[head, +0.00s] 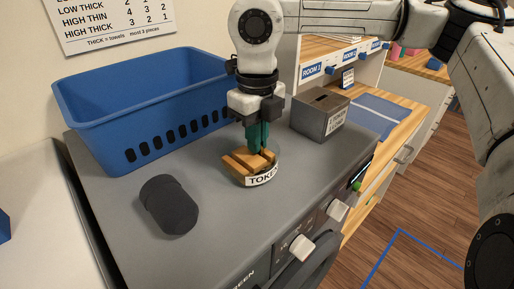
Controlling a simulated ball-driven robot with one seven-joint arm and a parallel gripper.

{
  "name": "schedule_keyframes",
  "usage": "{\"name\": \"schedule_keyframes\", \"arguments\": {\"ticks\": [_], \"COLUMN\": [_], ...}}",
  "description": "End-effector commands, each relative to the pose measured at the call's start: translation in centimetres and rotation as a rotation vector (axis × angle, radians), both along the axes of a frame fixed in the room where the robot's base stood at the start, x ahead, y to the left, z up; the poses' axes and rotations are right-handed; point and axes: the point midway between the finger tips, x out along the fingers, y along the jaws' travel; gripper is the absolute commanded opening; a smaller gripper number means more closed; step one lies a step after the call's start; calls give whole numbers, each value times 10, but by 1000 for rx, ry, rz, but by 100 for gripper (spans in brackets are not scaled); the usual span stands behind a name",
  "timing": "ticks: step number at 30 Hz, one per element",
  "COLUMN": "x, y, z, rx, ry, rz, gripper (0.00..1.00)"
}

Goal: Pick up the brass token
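A round wooden token holder (237,173) with a white label reading "TOKEN" stands on the grey machine top. My gripper (258,150) points straight down over this holder. Its green fingers reach down to the holder's top, close together. I cannot make out the brass token; the fingers and the holder's raised wooden parts may hide it. I cannot tell whether the fingers are shut on anything.
A blue basket (140,100) stands behind at the left. A dark grey cylinder (169,204) lies at the front left. A grey slotted box (319,115) stands right of my gripper. White knobs (301,247) line the machine's front. The machine top (230,225) in front of the holder is clear.

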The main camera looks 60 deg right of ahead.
Motion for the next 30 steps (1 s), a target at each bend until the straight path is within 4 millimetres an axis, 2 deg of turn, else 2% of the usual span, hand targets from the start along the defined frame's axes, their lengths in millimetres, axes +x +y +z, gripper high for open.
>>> {"name": "schedule_keyframes", "arguments": {"ticks": [12, 17, 23, 26, 30], "x": [0, 0, 0, -14, -36], "y": [0, 0, -1, -9, -22], "z": [1, 7, 31, 47, 77], "rx": [0, -1, -4, -5, -4], "ry": [0, -1, -1, -2, -2], "rz": [0, -1, -1, -6, -8], "gripper": [0, 0, 0, 0, 0]}}
